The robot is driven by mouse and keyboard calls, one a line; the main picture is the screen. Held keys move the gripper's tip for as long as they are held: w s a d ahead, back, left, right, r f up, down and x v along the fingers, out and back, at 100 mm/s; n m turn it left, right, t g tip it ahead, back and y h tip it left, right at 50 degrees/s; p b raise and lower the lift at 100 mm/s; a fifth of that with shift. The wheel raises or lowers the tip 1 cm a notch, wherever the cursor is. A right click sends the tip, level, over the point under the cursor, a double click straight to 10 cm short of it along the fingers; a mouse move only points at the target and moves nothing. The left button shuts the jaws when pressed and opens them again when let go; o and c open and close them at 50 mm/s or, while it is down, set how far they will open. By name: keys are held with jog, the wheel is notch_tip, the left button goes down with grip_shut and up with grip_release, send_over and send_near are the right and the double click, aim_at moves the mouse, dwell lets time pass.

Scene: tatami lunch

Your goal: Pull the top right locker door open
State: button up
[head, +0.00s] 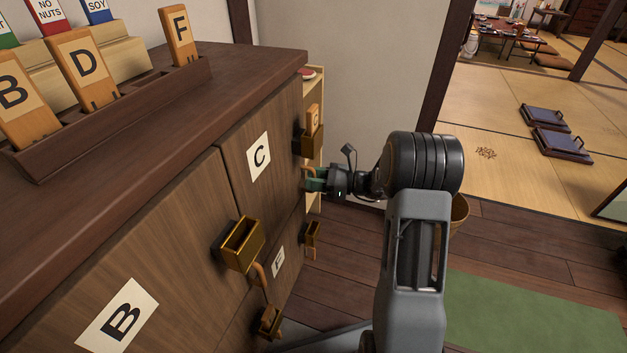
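The top right locker door (262,140), marked C, is dark wood and looks flush with the cabinet front. A brass box (312,141) sits near its right edge with a wooden tag (313,116) standing in it. A small orange-brown handle (308,173) is below the box, partly hidden by my gripper. My gripper (314,181), with green fingertips, is at this handle, reaching in from the right. The fingertips are small and overlap the handle, so I cannot tell whether they are closed on it.
Door B (175,260) is at left with its own brass box (240,244) and handle. A lower door (285,258) is beneath C. A tag rack (110,125) stands on the cabinet top. A bin (459,210) is behind my arm. Floor is open at right, with a green mat (535,312).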

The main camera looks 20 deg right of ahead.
grip_shut()
dwell(0.4)
